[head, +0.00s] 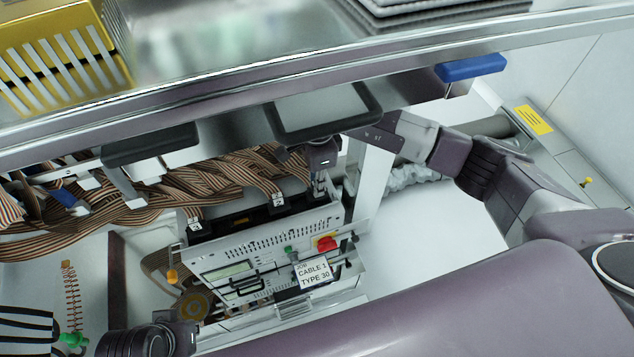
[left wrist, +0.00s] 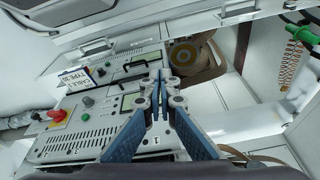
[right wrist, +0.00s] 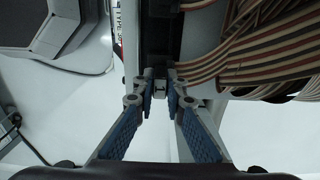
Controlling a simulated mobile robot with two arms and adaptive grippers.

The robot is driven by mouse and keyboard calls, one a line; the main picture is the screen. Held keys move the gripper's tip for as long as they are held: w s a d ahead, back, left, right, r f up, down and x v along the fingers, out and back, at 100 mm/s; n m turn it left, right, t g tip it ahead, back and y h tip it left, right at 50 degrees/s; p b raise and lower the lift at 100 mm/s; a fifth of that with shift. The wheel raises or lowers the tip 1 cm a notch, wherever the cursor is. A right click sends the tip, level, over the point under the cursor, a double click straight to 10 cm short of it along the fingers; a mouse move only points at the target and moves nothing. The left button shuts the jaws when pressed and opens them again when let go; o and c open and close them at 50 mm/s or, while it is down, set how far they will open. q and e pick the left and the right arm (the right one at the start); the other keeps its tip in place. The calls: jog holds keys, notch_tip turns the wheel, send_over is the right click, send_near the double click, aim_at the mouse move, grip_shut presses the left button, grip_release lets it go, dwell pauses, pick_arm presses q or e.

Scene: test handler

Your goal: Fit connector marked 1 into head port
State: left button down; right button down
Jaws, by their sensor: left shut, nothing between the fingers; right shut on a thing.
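My right gripper (right wrist: 161,84) is shut on a small grey connector (right wrist: 160,90) beside a striped ribbon cable (right wrist: 240,65). The connector's mark is not readable there. In the head view the right gripper (head: 320,172) is at the right end of the grey unit (head: 270,250), and its fingertips are partly hidden. Two ribbon connectors sit at the unit's back edge, one marked 3 (head: 195,226) and one marked 2 (head: 279,200). My left gripper (left wrist: 159,82) is shut and empty over the unit's panel (left wrist: 95,120). I cannot tell whether the held connector is seated.
A card reading "CABLE 1 TYPE 30" (head: 313,273) stands at the unit's front, near a red knob (head: 327,243). A metal shelf edge (head: 220,95) crosses above, with a yellow basket (head: 60,50). Ribbon cables (head: 130,205) crowd the left. A coiled red cord (head: 70,285) hangs far left.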

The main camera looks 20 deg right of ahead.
pick_arm(q)
jog(key=shift+s+r, duration=0.15)
jog(key=shift+r, duration=0.15)
pick_arm(e)
jog(key=shift+f, duration=0.15)
pick_arm(q)
jog(key=shift+s+r, duration=0.1)
jog(key=shift+r, duration=0.15)
pick_arm(e)
jog(key=shift+f, duration=0.1)
jog(key=c, duration=1.9)
grip_release()
pick_arm(q)
jog(key=shift+s+r, duration=0.1)
pick_arm(e)
notch_tip(320, 180, up, 8)
jog(key=shift+f, duration=0.2)
